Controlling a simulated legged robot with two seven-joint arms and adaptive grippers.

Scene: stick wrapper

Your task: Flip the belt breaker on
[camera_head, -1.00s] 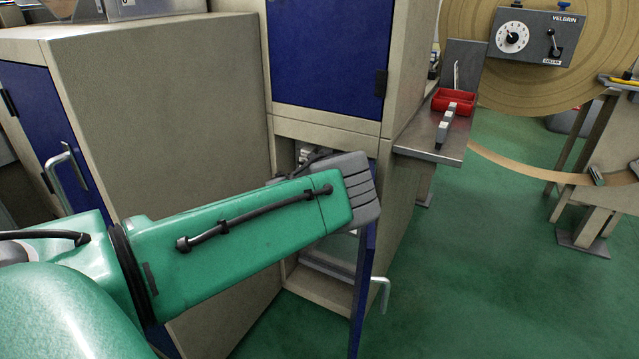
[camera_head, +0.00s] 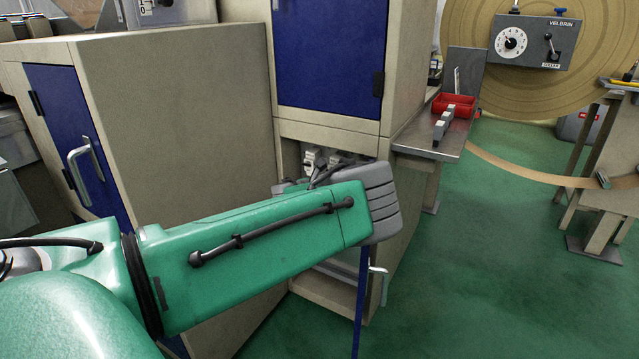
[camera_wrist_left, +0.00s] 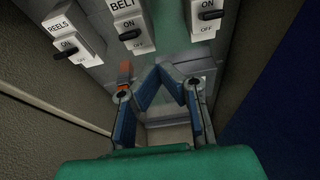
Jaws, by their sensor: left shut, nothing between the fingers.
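The belt breaker (camera_wrist_left: 130,30) is a white block labelled BELT, with a black lever between its ON and OFF marks; I cannot tell its position for sure. It sits between the REELS breaker (camera_wrist_left: 72,38) and a third breaker (camera_wrist_left: 208,18) whose name is cut off. My left gripper (camera_wrist_left: 163,68) is shut and empty, below the belt breaker in the wrist view and apart from it. In the head view my left arm reaches into the open lower cabinet bay, hiding the fingers; white breakers (camera_head: 312,158) show just behind the wrist. My right gripper is not in view.
The bay's side walls stand close on both sides. Its open blue door (camera_head: 361,300) hangs beside my wrist. A metal side table (camera_head: 425,143) with a red tray (camera_head: 455,104) stands to the right.

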